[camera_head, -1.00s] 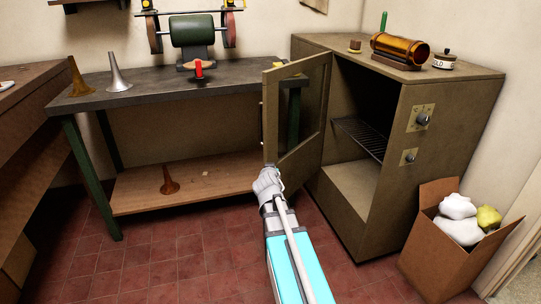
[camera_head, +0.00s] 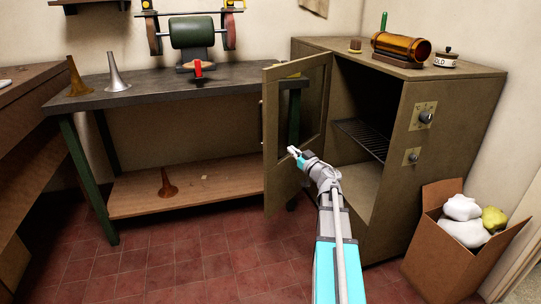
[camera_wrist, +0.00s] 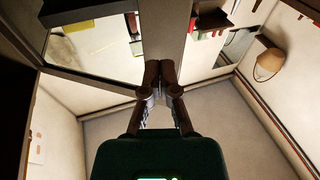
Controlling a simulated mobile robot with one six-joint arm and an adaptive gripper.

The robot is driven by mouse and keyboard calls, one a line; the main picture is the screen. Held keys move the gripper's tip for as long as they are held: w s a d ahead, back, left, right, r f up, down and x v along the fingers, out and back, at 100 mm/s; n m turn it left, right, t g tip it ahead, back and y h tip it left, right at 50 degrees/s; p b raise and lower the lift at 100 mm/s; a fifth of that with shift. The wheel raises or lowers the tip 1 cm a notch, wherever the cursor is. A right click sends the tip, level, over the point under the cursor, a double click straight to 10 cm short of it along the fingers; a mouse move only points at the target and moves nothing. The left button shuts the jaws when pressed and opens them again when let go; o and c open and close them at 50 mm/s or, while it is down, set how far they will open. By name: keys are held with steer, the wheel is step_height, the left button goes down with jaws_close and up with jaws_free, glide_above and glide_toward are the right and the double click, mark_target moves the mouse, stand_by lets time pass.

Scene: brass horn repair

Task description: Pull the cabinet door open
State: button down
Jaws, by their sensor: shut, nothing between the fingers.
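The cabinet (camera_head: 445,88) is a brown metal box at the right. Its framed door (camera_head: 270,183) stands well open, swung out to the left, and the dark interior with a wire rack (camera_head: 362,138) shows. A small pale handle (camera_head: 262,109) shows at the door's outer left edge. My gripper (camera_head: 292,151) is shut and empty, in front of the door's inner face near the lower edge of its window. In the wrist view my closed fingers (camera_wrist: 159,68) overlap the door frame (camera_wrist: 172,35); whether they touch it I cannot tell.
A dark workbench (camera_head: 150,85) with a grinder (camera_head: 192,32) and a silver horn bell (camera_head: 116,73) stands left of the door. A cardboard box (camera_head: 440,250) of rags sits right of the cabinet. The tiled floor (camera_head: 190,265) in front is clear.

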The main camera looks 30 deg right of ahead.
mark_target(268, 150)
steer(key=s+f+n+g+y, duration=0.1)
steer(key=f+y, duration=0.1)
steer(key=s+d+f+n+g+y+b, duration=0.1)
steer(key=s+f+y, duration=0.1)
steer(key=shift+s+d+g, duration=0.1)
steer(key=shift+s+g, duration=0.15)
steer(key=shift+g, duration=0.05)
steer(key=shift+w, duration=0.1)
steer(key=x, duration=1.4)
steer(key=shift+r, duration=0.15)
stand_by(0.3)
